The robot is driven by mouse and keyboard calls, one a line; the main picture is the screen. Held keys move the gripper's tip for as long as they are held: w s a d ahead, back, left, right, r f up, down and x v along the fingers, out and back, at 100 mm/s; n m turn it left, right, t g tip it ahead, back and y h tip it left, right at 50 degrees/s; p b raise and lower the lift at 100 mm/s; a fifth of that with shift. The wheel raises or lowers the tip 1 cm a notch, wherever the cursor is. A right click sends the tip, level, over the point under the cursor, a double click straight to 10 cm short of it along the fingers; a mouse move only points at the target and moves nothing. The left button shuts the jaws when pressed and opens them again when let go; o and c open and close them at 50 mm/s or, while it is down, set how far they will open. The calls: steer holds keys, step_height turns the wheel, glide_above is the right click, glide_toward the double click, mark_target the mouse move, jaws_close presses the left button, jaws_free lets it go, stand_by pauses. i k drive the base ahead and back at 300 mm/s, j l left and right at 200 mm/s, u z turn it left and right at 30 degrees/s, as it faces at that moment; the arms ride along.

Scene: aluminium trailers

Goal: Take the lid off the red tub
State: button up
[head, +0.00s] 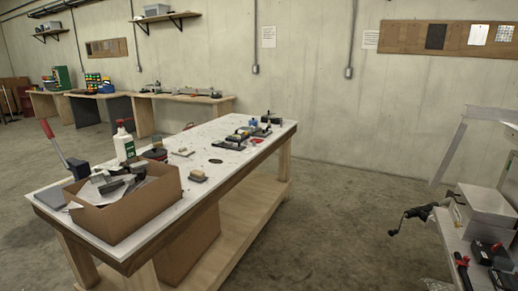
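I cannot pick out a red tub or its lid with certainty. A small red item (257,141) lies near the far right end of the long workbench (222,172), too small to identify. A dark, round-looking object with a reddish part (155,152) stands on the bench just right of a white bottle (125,146). I cannot tell whether it is a lidded tub. My gripper is not in view.
An open cardboard box (135,212) full of parts sits at the bench's near end, beside a red-handled lever tool (53,141). A grey metal surface (452,238) with boxes and tools stands at right. The concrete floor (345,225) between is clear.

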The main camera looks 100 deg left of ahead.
mark_target(154, 153)
steer(key=u, duration=0.45)
steer(key=j+u, duration=0.1)
steer(key=u, duration=0.75)
steer(key=j+u, duration=0.1)
steer(key=u, duration=1.25)
steer(key=i+u, duration=0.1)
steer(key=u, duration=0.8)
steer(key=i+l+z, duration=0.35)
steer(key=l, duration=0.2)
steer(key=i+l+z, duration=0.35)
steer(key=i+l, duration=0.15)
steer(key=i+l+z, duration=0.15)
steer(key=i, duration=0.5)
steer(key=i+l+z, duration=0.15)
steer(key=i, duration=0.5)
steer(key=i+l+u, duration=0.1)
steer(key=i+u, duration=0.2)
steer(key=u, duration=0.15)
steer(key=i+l+u, duration=0.15)
steer(key=i+u, duration=0.15)
steer(key=u, duration=0.15)
steer(key=i+l+u, duration=0.25)
steer(key=u, duration=0.2)
